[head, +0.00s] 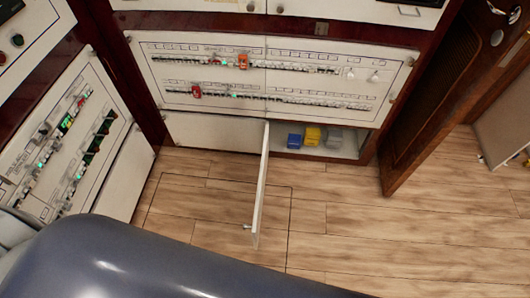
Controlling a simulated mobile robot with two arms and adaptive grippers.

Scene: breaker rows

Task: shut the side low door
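A low white door (262,190) stands open under the breaker panel, swung out from the cabinet and seen nearly edge-on. A small knob (247,226) is near its free end. Right of its hinge side, the open low compartment (347,146) holds blue, yellow and grey boxes. Left of the door, a white low panel (215,132) is flush with the cabinet front. Neither of my grippers is in view.
Breaker rows fill the white panel (265,78) above. Another breaker panel (70,140) stands at the left. A brown louvred door (435,100) stands at the right. The wooden floor (370,230) right of the low door is clear.

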